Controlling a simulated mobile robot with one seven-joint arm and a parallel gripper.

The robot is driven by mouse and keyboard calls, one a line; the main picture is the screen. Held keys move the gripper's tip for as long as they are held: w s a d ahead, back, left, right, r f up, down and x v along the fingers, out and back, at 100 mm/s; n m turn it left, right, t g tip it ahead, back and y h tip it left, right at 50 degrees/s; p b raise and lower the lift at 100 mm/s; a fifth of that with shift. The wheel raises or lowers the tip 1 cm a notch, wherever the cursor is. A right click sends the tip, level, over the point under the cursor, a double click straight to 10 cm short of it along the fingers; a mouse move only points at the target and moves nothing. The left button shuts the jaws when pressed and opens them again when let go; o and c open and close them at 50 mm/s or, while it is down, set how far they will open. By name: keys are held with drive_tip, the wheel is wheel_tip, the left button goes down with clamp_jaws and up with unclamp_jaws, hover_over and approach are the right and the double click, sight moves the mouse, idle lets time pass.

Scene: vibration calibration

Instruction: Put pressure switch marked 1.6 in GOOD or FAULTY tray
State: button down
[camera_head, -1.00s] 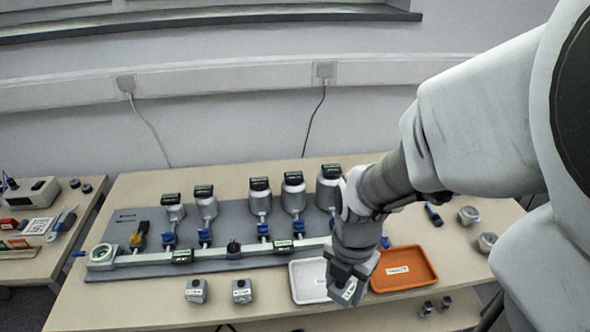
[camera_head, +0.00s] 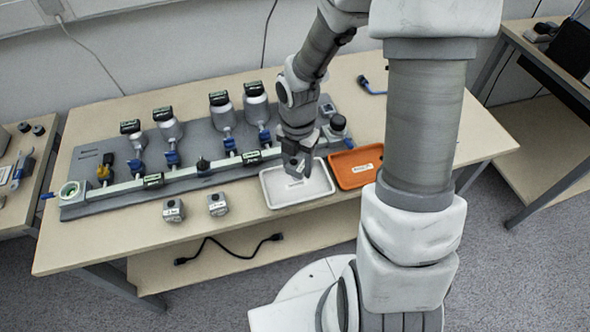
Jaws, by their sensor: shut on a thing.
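My gripper (camera_head: 297,170) points down over the white tray (camera_head: 276,198). It is shut on a small grey pressure switch (camera_head: 292,164), mostly hidden by the fingers; its marking cannot be read. The switch shows over the back part of the white tray, and I cannot tell whether it touches the tray. The orange tray (camera_head: 344,182) lies just right of the white one and is empty, with a white label inside. The white tray's label is partly in view but too small to read.
Two grey switches (camera_head: 173,211) (camera_head: 217,205) stand on the table (camera_head: 110,241) left of the white tray. Behind the trays is a grey board (camera_head: 95,158) with a rail and several silver vessels. A black cable (camera_head: 228,250) lies on the lower shelf.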

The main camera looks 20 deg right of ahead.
sight(297, 174)
drive_tip(key=shift+w+f, duration=0.2)
drive_tip(key=shift+w, duration=0.1)
drive_tip(key=shift+f, duration=0.2)
drive_tip(key=shift+f+b, duration=0.75)
drive_tip(key=shift+f, duration=1)
drive_tip(key=shift+f, duration=0.1)
drive_tip(key=shift+c, duration=1)
unclamp_jaws()
wheel_tip(297, 174, up, 12)
drive_tip(key=p, duration=0.4)
